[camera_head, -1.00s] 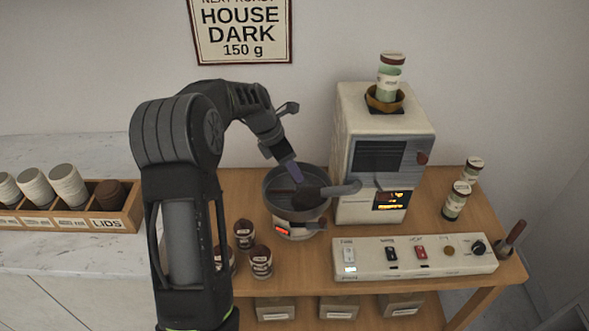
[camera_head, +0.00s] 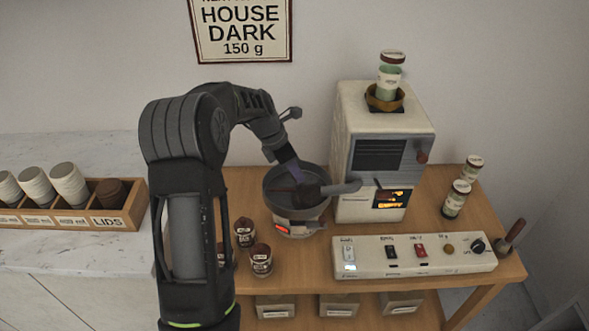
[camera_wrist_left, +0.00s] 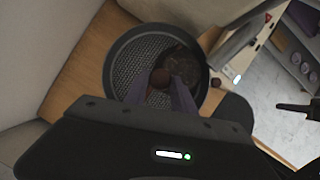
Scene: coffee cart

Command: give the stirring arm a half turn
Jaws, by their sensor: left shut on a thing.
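The round dark cooling tray (camera_head: 270,203) stands on the cart left of the roaster, below its spout. In the left wrist view it is a dark perforated pan (camera_wrist_left: 120,66) with a brown patch at its upper right. The stirring arm's round brown knob (camera_wrist_left: 160,78) shows over the tray's middle; the rest of the arm is hard to make out. My left gripper (camera_head: 297,182) reaches down into the tray. In the left wrist view its two purple fingers (camera_wrist_left: 160,92) are shut on the knob, one on each side.
The cream roaster (camera_head: 350,130) and its grey spout (camera_head: 342,188) stand close right of my left gripper. A switch panel (camera_head: 435,262) lies in front. Several lidded jars (camera_head: 261,261) stand in front of the tray. A cup and lid box (camera_head: 130,215) is at the left.

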